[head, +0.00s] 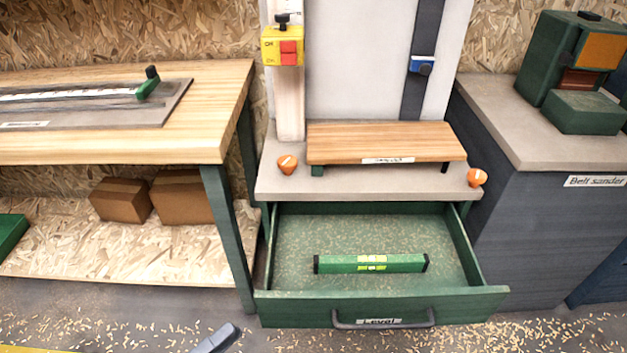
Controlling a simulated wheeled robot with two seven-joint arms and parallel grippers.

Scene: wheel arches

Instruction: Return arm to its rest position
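Only a small grey part of my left gripper (216,339) shows at the bottom edge, left of the open drawer and apart from it. Its fingers cannot be made out, so its opening is unclear. My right gripper is not in view. The green drawer (382,307) stands pulled out, with a dark handle and a "Level" label on its front. A green spirit level (345,264) with yellow vials lies flat inside it, untouched.
A wooden workbench (215,90) stands at left, with cardboard boxes (120,200) on its lower shelf. Above the drawer is a wooden board (385,140) between two orange knobs. A belt sander (570,65) stands at right. Wood shavings lie on the floor.

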